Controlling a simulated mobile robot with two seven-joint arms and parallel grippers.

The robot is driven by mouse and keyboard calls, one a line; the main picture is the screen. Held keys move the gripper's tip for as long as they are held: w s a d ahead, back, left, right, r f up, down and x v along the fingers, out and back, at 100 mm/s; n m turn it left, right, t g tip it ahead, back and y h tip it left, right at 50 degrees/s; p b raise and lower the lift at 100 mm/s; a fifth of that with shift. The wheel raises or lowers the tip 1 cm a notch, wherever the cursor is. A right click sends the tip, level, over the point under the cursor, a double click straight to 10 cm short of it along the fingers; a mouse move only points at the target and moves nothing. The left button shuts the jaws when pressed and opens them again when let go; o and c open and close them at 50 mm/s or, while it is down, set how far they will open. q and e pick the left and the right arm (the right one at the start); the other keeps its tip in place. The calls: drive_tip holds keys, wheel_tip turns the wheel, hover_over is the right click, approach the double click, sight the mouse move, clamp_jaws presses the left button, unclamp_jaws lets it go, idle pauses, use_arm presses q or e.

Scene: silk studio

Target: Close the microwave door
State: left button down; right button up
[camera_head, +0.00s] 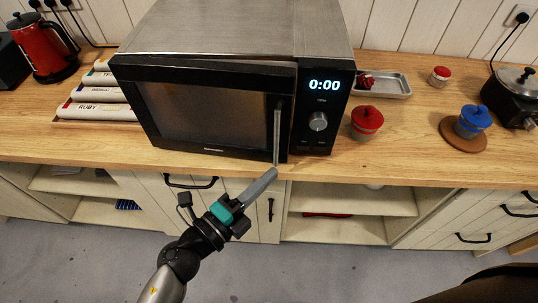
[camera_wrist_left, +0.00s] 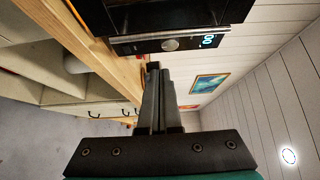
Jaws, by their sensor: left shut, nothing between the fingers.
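The microwave (camera_head: 235,28) stands on the wooden counter with a dark-windowed door (camera_head: 205,112) and a vertical bar handle (camera_head: 277,130) at the door's right side. The door's right edge sits slightly forward of the control panel (camera_head: 318,105), so it looks slightly ajar. My left gripper (camera_head: 272,174) is shut and empty, just below the handle's lower end at the counter's front edge. I cannot tell whether it touches the door. In the left wrist view the shut fingers (camera_wrist_left: 158,100) point toward the microwave's control panel (camera_wrist_left: 170,44). My right gripper is not in view.
Several labelled rolls (camera_head: 95,108) and a red kettle (camera_head: 45,48) are left of the microwave. Open shelves (camera_head: 345,202) lie below the counter.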

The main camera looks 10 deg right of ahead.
use_arm(q)
drive_tip(key=shift+w+d, duration=0.3)
drive_tip(key=shift+w, duration=0.45)
drive_tip(key=shift+w+d, duration=0.25)
drive_tip(key=shift+w, duration=0.55)
drive_tip(key=shift+w+d, duration=0.3)
drive_tip(key=shift+w, duration=0.45)
drive_tip(key=w+d, duration=0.1)
drive_tip(key=w+n+t+y, duration=0.1)
drive_tip(key=w, duration=0.1)
drive_tip(key=shift+d, duration=0.4)
drive_tip(key=shift+r+t, duration=0.15)
drive_tip(key=shift+t, duration=0.15)
drive_tip(key=shift+w, duration=0.1)
